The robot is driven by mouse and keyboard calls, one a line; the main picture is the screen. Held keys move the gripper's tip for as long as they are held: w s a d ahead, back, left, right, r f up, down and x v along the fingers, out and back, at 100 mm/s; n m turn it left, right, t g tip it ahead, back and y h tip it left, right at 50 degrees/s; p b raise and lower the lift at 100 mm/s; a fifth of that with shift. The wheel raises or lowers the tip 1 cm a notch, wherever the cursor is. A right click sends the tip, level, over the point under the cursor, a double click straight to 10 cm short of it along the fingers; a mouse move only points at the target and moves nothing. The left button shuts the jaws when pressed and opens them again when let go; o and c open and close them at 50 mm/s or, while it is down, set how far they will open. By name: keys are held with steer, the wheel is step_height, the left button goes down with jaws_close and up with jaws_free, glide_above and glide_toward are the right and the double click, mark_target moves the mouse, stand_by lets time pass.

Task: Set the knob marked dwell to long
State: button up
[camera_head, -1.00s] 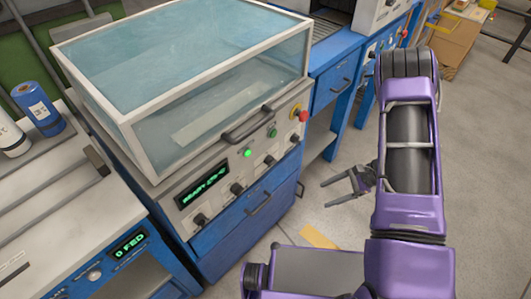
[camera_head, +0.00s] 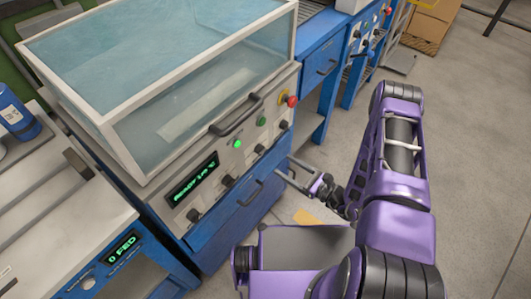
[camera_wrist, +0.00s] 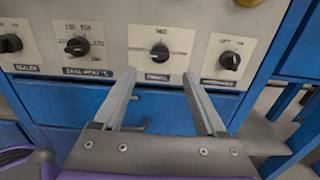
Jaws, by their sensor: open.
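The control panel carries a row of several black knobs. The dwell knob (camera_wrist: 158,52) is third from the left in the wrist view, on a white plate with "MED" above it and a blurred label that seems to read dwell. Its grip bar lies about horizontal; I cannot tell which end is the pointer. It also shows in the head view (camera_head: 259,149). My gripper (camera_wrist: 158,76) is open and empty, its two fingers spread below and either side of this knob, apart from it. In the head view my gripper (camera_head: 285,169) is just right of the blue cabinet front.
Beside it are the seal heat knob (camera_wrist: 76,46) on the left and another knob (camera_wrist: 228,60) on the right. A drawer handle (camera_head: 250,194) juts out below the panel. A red button (camera_head: 291,101) and a lid handle (camera_head: 237,115) stand out above.

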mark_target(261, 150)
steer(key=x, duration=0.9)
jaws_close()
